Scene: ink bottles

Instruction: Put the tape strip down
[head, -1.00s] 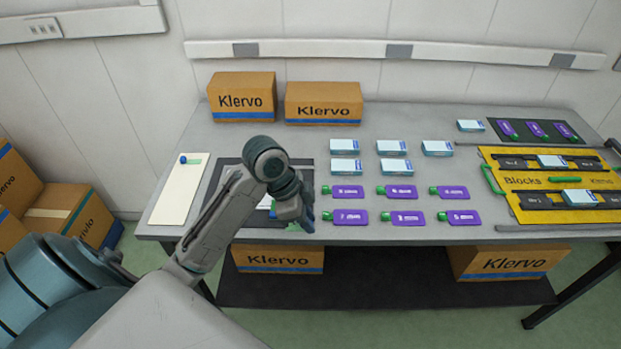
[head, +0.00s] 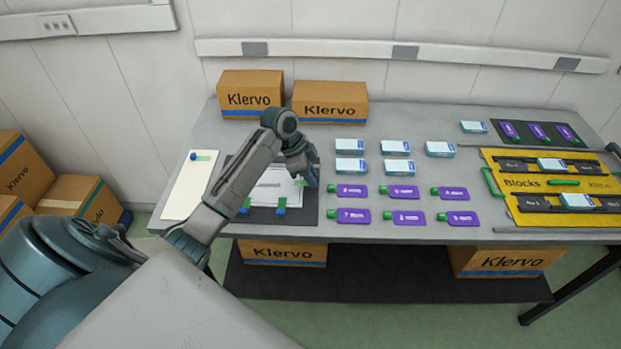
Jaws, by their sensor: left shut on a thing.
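My left gripper (head: 306,181) is over the right edge of the dark mat (head: 296,219), near the right side of the white sheet (head: 262,181). It is shut on a small pale green tape strip (head: 299,183), which shows only partly beside the fingers. I cannot tell whether the strip touches the sheet. Two other strips with blue and green parts sit at the front edge of the sheet, a left one (head: 245,206) and a right one (head: 281,206). Another green strip with a blue end (head: 204,158) lies on the cream board (head: 187,187). My right gripper is out of view.
Purple bottles (head: 353,216) with green caps lie in rows right of the mat. Several white-blue boxes (head: 350,167) stand behind them. A yellow Blocks tray (head: 532,183) is at the far right. Klervo cartons (head: 330,103) stand at the back.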

